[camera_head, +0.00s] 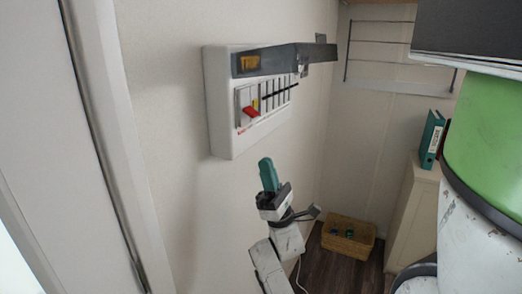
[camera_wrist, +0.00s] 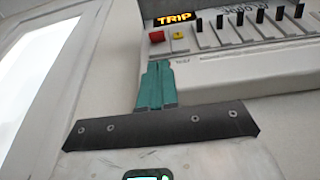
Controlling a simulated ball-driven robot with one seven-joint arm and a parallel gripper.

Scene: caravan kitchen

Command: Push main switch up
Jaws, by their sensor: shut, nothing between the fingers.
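The white switch box (camera_head: 222,112) is mounted on the left wall in the head view, with its dark cover (camera_head: 285,60) raised. The red main switch (camera_head: 250,112) is at the left end of the switch row. It also shows in the wrist view (camera_wrist: 156,36), under a lit "TRIP" display (camera_wrist: 174,19). My gripper (camera_head: 266,162), with teal fingers, is shut and empty. It is below the box in the head view. In the wrist view the fingertips (camera_wrist: 158,66) are just below the red switch; I cannot tell whether they touch it.
A yellow button (camera_wrist: 179,33) and a row of black switches (camera_wrist: 241,20) are right of the red switch. A door frame (camera_head: 115,150) is at the left. A wicker basket (camera_head: 348,236) is on the floor, beside a cabinet (camera_head: 416,215) with a green binder (camera_head: 431,138).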

